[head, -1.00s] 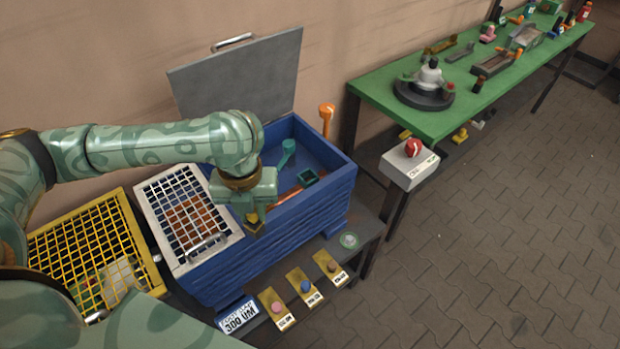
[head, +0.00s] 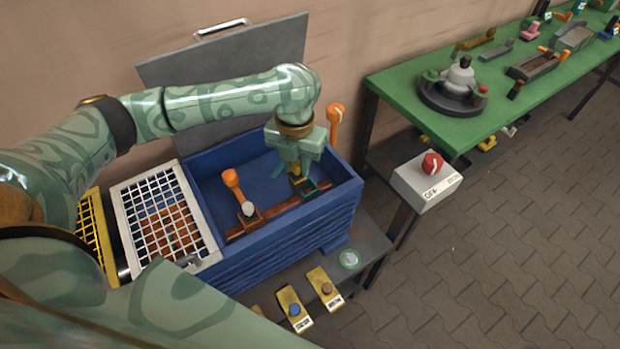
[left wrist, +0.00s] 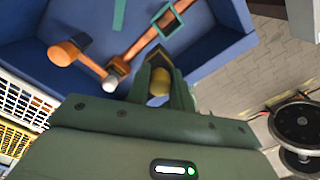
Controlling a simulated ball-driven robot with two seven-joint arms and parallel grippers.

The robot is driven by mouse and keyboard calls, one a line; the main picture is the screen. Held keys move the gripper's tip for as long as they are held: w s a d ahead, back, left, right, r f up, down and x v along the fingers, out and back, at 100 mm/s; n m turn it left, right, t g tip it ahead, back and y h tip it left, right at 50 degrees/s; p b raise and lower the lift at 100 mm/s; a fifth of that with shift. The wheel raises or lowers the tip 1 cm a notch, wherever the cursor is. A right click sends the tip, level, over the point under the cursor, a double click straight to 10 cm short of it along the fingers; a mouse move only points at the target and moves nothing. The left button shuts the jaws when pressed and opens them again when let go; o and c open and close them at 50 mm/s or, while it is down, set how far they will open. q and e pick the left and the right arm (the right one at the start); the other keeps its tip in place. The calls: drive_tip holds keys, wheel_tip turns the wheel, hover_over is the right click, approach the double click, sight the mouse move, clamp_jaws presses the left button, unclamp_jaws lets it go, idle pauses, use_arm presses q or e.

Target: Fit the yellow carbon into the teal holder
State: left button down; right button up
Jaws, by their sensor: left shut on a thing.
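My left gripper (head: 297,176) is shut on the yellow carbon (left wrist: 159,84), inside the blue box and close to the teal holder (head: 319,189). In the left wrist view the teal holder (left wrist: 171,18) is a square open frame on an orange-brown bar, beyond the fingertips. The carbon appears apart from the frame there; its height over it is hard to tell. In the head view the fingers cover much of the carbon and part of the holder. My right gripper is not in view.
The blue box (head: 285,243) has its grey lid (head: 190,75) raised. An orange-handled holder (head: 232,181) with a pale tip stands on the bar to the left. A white grid (head: 155,215) covers the box's left part. A red-knobbed switch box (head: 425,184) stands outside, right.

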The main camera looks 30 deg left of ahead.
use_arm(q)
drive_tip(key=w+f+b, duration=0.1)
drive_tip(key=f, duration=0.2)
drive_tip(key=w+f+b, duration=0.2)
drive_tip(key=f, duration=0.1)
drive_tip(key=w+f+b, duration=0.1)
drive_tip(key=f, duration=0.2)
drive_tip(key=shift+w+d, duration=0.15)
drive_tip(key=shift+w, duration=0.05)
drive_tip(key=shift+r, duration=0.25)
drive_tip(key=shift+f, duration=0.15)
drive_tip(key=c, duration=1.2)
unclamp_jaws()
drive_tip(key=shift+f, duration=0.1)
drive_tip(key=shift+c, duration=0.2)
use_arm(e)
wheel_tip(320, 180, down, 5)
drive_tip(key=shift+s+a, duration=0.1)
